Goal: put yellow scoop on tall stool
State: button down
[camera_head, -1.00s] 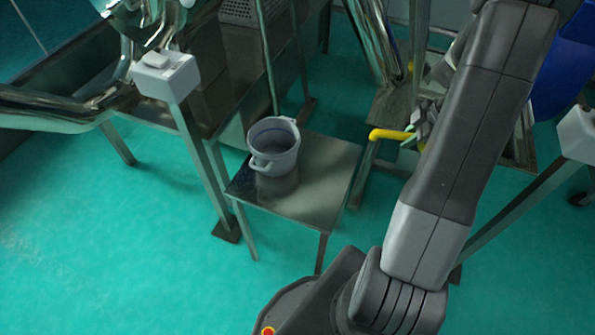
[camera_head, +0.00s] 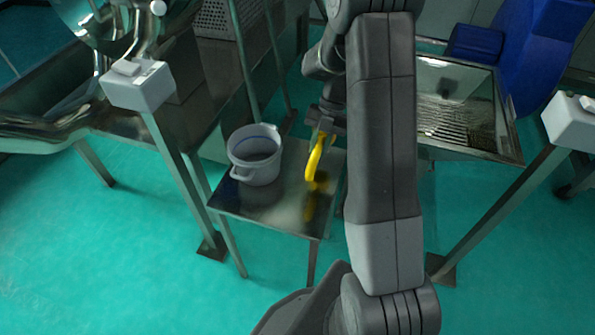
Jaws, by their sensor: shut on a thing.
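The yellow scoop (camera_head: 314,161) hangs from my gripper (camera_head: 322,133) over the right part of the tall metal stool (camera_head: 262,208). My gripper is shut on the scoop's upper end; the fingertips are small and partly hidden. The scoop points downward, and a yellow reflection shows in the shiny stool top below it. I cannot tell whether its lower end touches the top. My arm hides the stool's right edge.
A grey bucket (camera_head: 255,156) with a handle stands on the stool's left part, beside the scoop. A metal tray table (camera_head: 511,150) and a blue container (camera_head: 540,55) are at right. A white box on a post (camera_head: 138,85) is at left.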

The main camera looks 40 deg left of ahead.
aim_at(317, 173)
notch_tip(317, 173, down, 8)
jog(key=shift+f, duration=0.1)
dwell(0.4)
jog(key=shift+b, duration=0.4)
jog(key=c, duration=1.3)
grip_release()
jog(key=shift+o, duration=0.2)
jog(key=shift+r, duration=0.25)
jog(key=p+v, duration=0.1)
jog(key=v, duration=1)
jog(key=shift+w+r, duration=0.25)
jog(key=shift+r, duration=0.05)
